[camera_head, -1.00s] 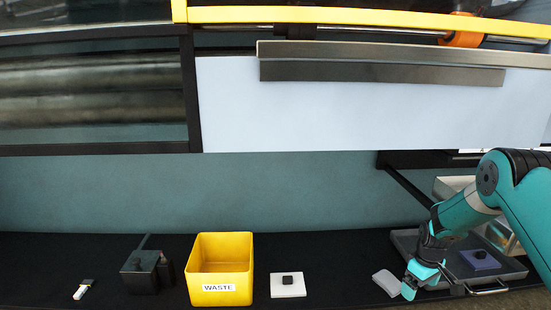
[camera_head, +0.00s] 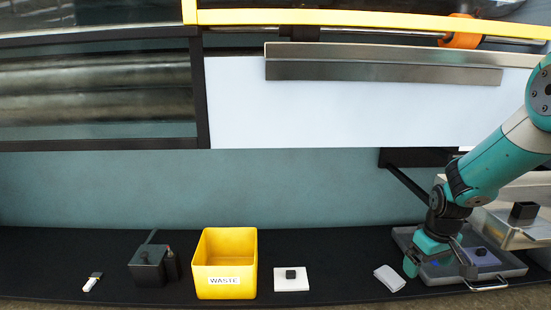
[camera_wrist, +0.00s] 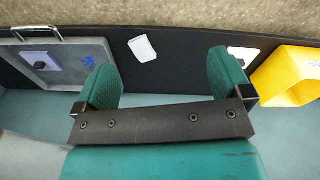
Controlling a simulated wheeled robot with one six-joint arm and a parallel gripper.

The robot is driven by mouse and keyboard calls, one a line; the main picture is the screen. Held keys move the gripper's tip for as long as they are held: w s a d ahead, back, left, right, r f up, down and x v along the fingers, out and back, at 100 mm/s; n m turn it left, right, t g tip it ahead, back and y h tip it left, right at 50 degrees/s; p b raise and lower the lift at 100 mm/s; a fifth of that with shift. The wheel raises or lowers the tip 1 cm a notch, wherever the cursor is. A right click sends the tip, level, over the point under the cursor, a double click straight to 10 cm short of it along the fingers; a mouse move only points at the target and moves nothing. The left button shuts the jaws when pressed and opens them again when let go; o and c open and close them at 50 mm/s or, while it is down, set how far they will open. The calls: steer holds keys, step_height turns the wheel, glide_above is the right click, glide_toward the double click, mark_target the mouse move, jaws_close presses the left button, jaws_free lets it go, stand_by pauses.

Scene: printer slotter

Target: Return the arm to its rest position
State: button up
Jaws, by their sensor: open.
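My teal arm (camera_head: 490,165) reaches in from the right in the head view and hangs down over the grey tray (camera_head: 440,272). My gripper (camera_head: 437,262) is at its lower end, over the left part of that tray. In the wrist view my gripper (camera_wrist: 165,80) shows two teal fingers spread wide apart, with nothing between them. A small white pad (camera_head: 390,278) lies on the black surface just left of the tray. It also shows in the wrist view (camera_wrist: 142,48), beyond the fingers and apart from them.
A yellow waste bin (camera_head: 225,281), a white plate with a black knob (camera_head: 292,284) and a dark container (camera_head: 148,270) stand on the black surface farther left. A metal box (camera_head: 500,222) is behind the tray. The white panel (camera_head: 330,115) hangs above.

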steer(key=s+a+r+m+t, duration=0.1)
steer(key=s+a+r, duration=0.3)
steer(key=s, duration=0.5)
steer(key=s+a+r+m+t, duration=0.1)
steer(key=s+a+r+m, duration=0.15)
steer(key=s+r, duration=0.55)
steer(key=s+a+r+n+g+y+p, duration=0.1)
steer(key=s+a+r+n+p, duration=0.3)
steer(key=r, duration=0.3)
steer(key=s+a+r+n+g+y+p, duration=0.1)
steer(key=s+a+r+y+p, duration=0.1)
steer(key=s+a+r+p, duration=0.35)
steer(key=s+a+r+n+g+y+p, duration=0.1)
steer(key=s+a+r+n+p, duration=0.2)
steer(key=a+r+p, duration=0.45)
step_height(320, 180, up, 36)
steer(key=d+p, duration=0.2)
steer(key=p, duration=3)
steer(key=shift+w, duration=0.3)
steer(key=shift+o, duration=0.3)
steer(key=shift+d+r, duration=0.1)
